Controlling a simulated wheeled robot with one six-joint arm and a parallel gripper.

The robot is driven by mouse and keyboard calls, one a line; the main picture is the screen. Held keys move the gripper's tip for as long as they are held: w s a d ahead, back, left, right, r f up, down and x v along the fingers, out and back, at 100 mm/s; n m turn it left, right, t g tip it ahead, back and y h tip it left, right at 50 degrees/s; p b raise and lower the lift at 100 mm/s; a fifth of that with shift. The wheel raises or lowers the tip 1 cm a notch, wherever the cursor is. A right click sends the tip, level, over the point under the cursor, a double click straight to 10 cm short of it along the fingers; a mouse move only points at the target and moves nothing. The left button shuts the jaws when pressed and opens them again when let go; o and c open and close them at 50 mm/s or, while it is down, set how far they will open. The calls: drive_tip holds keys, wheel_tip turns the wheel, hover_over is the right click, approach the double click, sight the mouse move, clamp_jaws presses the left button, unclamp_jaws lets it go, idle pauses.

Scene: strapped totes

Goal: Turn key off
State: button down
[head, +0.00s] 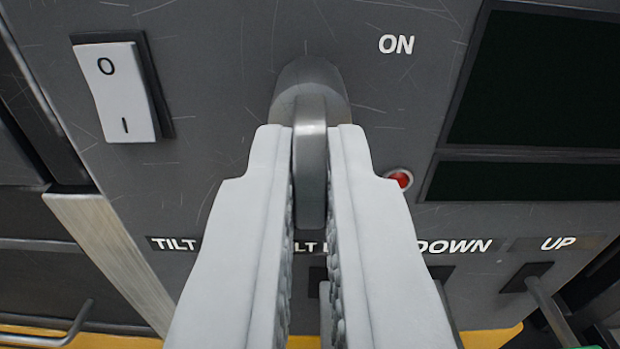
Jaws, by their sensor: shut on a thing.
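The key (311,150) is a grey metal piece standing out from a rounded housing (312,80) on the dark grey control panel. Its grip runs up and down in the head view, with the ON label (396,44) to its upper right. My gripper (310,140) has its two pale fingers on either side of the key, shut on it. The fingers hide the lower part of the panel and part of the labels below the key.
A white rocker switch (122,90) is at upper left. A red light (400,178) sits right of my fingers. Dark screens (540,80) fill the upper right. Levers stick out below the labels, including one under UP (545,300). A metal strip (110,250) edges the left.

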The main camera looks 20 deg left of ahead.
drive_tip(key=c, duration=1.6)
unclamp_jaws()
drive_tip(key=shift+o, duration=0.2)
drive_tip(key=shift+s, duration=0.1)
drive_tip(key=v, duration=1.7)
drive_tip(key=shift+s+d+r, duration=0.1)
drive_tip(key=s+d+r+m+h, duration=0.1)
drive_tip(key=s+d+r+h, duration=0.1)
drive_tip(key=s+d, duration=0.5)
drive_tip(key=s+d+r+m+h, duration=0.2)
drive_tip(key=s+d+r+h, duration=0.1)
drive_tip(key=s+d, duration=0.5)
drive_tip(key=shift+s+d+r, duration=0.2)
drive_tip(key=shift+s+r, duration=0.3)
drive_tip(key=shift+s, duration=0.4)
